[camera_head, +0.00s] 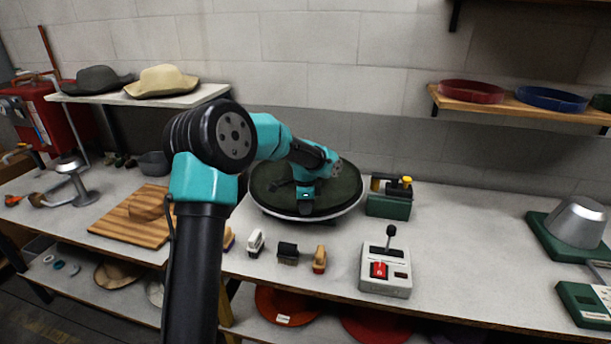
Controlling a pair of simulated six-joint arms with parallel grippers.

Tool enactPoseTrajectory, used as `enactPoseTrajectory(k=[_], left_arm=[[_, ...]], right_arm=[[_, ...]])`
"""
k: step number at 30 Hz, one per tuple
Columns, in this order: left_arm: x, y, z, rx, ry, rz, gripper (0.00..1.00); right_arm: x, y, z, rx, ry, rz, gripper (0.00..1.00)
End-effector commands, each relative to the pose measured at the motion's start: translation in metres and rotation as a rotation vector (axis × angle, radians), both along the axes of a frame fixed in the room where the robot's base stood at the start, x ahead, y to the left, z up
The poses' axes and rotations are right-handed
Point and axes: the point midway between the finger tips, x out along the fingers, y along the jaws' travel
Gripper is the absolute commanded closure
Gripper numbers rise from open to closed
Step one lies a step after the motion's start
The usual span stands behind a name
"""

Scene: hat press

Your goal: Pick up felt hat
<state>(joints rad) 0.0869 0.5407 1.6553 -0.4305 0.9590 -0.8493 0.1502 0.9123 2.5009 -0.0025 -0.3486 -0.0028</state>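A wide, round, dark green felt piece (345,190), which looks like a felt hat with a broad brim, lies on a pale round base in the middle of the bench. My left arm reaches over it from the left, and my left gripper (305,197) is above or at its near-middle part. The gripper and wrist hide the hat's centre, so I cannot tell whether the fingers touch it or how far apart they are. A grey hat (98,78) and a cream hat (162,81) sit on the raised shelf at the back left. My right gripper is not in view.
A brown rounded form on a wooden board (120,220) is partly hidden by my arm. Several small tools, a green box (389,203) and a lever control box (386,271) stand near the hat. A metal dome press (577,222) is far right.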

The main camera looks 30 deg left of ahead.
Motion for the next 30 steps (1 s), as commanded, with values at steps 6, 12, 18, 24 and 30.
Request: enactPoseTrajectory(k=[6,12,18,24,30], left_arm=[[0.0,0.0,0.0,0.0,0.0,0.0,1.0],[0.0,0.0,0.001,0.001,-0.001,0.0,1.0],[0.0,0.0,0.002,0.0,-0.002,0.0,1.0],[0.001,0.0,0.02,0.0,-0.004,0.001,1.0],[0.001,0.0,0.055,0.001,-0.005,0.0,1.0]], right_arm=[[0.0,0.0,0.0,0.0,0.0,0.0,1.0],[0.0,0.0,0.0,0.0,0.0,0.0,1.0],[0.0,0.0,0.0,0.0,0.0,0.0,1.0],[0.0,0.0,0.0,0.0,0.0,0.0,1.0],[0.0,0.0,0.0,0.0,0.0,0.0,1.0]])
